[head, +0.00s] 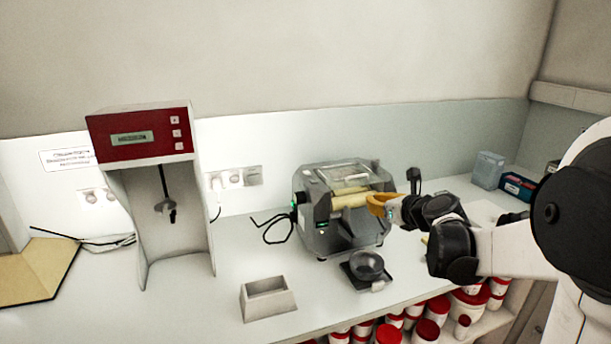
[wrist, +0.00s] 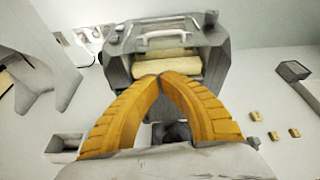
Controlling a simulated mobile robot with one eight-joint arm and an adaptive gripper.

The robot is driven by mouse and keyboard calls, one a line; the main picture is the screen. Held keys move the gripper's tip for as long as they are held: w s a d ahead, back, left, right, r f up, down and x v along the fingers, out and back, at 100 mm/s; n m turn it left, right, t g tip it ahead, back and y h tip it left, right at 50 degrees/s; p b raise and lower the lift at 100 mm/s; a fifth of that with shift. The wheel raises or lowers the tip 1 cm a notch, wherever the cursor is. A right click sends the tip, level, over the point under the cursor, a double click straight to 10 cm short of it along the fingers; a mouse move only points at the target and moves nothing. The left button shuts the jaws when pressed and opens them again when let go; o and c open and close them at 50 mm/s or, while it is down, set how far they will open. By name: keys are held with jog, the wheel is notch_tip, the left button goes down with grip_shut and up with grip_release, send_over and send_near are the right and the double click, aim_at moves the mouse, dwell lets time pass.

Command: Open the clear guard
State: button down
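The mill (head: 340,220) is a grey machine in the middle of the counter, with pale rollers (head: 349,201) showing at its front. Its clear guard (head: 352,175) lies over the top, down across the opening. In the wrist view the guard carries a light handle (wrist: 165,40) above a pale roller (wrist: 165,68). My gripper (head: 374,204) has yellow fingers and is at the front right of the mill in the head view. In the wrist view its fingertips (wrist: 160,77) meet, with nothing seen between them. They appear just in front of the roller, below the handle; the exact gap is unclear.
A small scale with a dark bowl (head: 367,265) stands in front of the mill. A grey open block (head: 267,298) is front left, and a red-topped mixer (head: 140,135) stands left. Tubs with red lids (head: 427,330) fill the shelf below. Small yellow pieces (wrist: 274,137) lie right.

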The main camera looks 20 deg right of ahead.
jog(key=shift+m, duration=0.6)
jog(key=b+x, duration=0.1)
jog(key=x, duration=0.2)
jog(key=d+b+x, duration=0.1)
jog(key=x, duration=0.2)
jog(key=b+x, duration=0.1)
jog(key=x, duration=0.3)
jog(key=shift+w+d+r, duration=0.15)
jog(key=shift+w+r, duration=0.15)
jog(key=shift+r, duration=0.1)
